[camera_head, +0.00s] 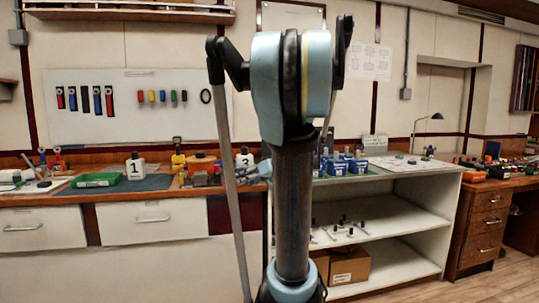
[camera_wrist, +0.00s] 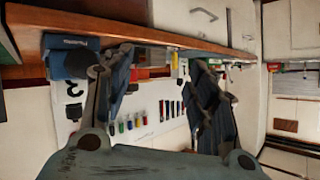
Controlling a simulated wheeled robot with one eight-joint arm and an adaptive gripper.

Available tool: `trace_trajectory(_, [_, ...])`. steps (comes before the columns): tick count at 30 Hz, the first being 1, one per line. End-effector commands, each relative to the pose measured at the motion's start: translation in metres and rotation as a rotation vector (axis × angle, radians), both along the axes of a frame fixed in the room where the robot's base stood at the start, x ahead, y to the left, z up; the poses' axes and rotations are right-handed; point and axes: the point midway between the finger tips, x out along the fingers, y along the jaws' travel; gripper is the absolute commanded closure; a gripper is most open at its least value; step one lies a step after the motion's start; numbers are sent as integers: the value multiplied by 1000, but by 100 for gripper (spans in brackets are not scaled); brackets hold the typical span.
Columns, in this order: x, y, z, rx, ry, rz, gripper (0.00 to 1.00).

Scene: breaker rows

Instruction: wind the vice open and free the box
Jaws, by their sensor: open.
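My gripper (camera_wrist: 162,85) shows in the wrist view with its two dark fingers spread wide and nothing between them. It is open and empty. In the head view my own arm stands up the middle and hides part of the bench; the fingers cannot be made out there. I cannot pick out the vice or the box in it with certainty. A small grey shape (camera_head: 203,179) with an orange thing (camera_head: 201,161) behind it lies on the left bench, too small to identify. The wrist view is turned over and shows a blue block (camera_wrist: 66,58) by the wooden bench edge.
On the left bench stand a green tray (camera_head: 97,180), a bottle marked 1 (camera_head: 135,167) and a yellow item (camera_head: 178,158). Several blue boxes (camera_head: 345,164) sit on the white shelf unit (camera_head: 420,179). A wooden drawer desk (camera_head: 487,222) is at right. Floor shows at lower right.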

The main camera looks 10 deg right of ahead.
Motion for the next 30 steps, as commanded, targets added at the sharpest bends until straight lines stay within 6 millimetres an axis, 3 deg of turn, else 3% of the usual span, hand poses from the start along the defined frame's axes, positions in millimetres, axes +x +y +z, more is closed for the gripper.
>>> trace_trajectory(1, [20,-14,11,14,-59,-10,47])
trace_trajectory(6, [73,-60,49,48,-271,-43,47])
trace_trajectory(10, [99,-92,68,55,-393,-76,47])
trace_trajectory(15, [116,-117,81,56,-480,-106,47])
trace_trajectory(20, [124,-119,84,56,-501,-112,47])
trace_trajectory(30, [163,-92,81,56,-499,-110,47])
